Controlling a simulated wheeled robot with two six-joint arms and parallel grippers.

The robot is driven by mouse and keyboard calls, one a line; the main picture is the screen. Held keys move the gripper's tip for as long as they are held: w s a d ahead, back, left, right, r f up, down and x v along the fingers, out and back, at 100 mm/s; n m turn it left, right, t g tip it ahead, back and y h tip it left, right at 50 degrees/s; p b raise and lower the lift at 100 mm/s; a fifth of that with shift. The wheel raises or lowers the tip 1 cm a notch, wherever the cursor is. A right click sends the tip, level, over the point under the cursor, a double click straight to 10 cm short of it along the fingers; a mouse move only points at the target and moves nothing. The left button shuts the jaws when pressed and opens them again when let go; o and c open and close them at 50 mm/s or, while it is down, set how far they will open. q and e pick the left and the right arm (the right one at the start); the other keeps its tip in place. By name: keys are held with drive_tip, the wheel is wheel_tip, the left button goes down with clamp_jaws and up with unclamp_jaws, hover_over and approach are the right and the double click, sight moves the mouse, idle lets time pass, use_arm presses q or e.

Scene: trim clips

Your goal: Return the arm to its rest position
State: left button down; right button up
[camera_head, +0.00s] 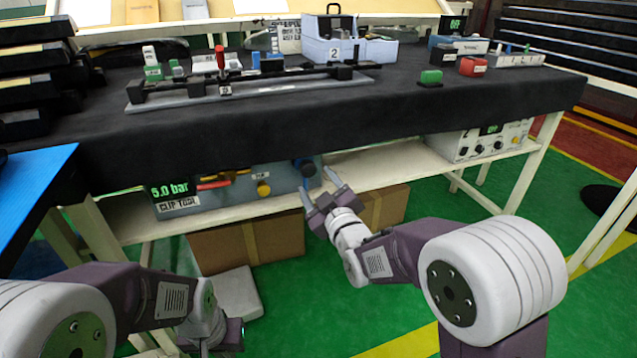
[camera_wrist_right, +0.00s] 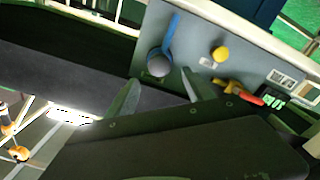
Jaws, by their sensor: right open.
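My right gripper (camera_head: 318,188) is in front of the black-covered table (camera_head: 420,100), below the tabletop's front edge and near the lower shelf. Its two fingers are spread, with nothing between them. In the right wrist view the open fingers (camera_wrist_right: 158,92) show against the grey clip tool panel (camera_wrist_right: 200,50), apart from its blue lever as far as I can tell. My left arm is folded low at the bottom left. Its wrist end (camera_head: 212,325) shows, but the fingers cannot be made out.
The clip tool box (camera_head: 240,187) with a "5.0 bar" display and a second control box (camera_head: 480,143) stand on the lower shelf (camera_head: 130,225). Cardboard boxes (camera_head: 280,240) are beneath. A clip fixture (camera_head: 250,88) and a blue bin (camera_head: 345,50) are on the tabletop. Green floor is open at right.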

drive_tip(key=shift+s+d+f, duration=0.1)
drive_tip(key=shift+s+d, duration=0.05)
drive_tip(key=shift+s, duration=0.3)
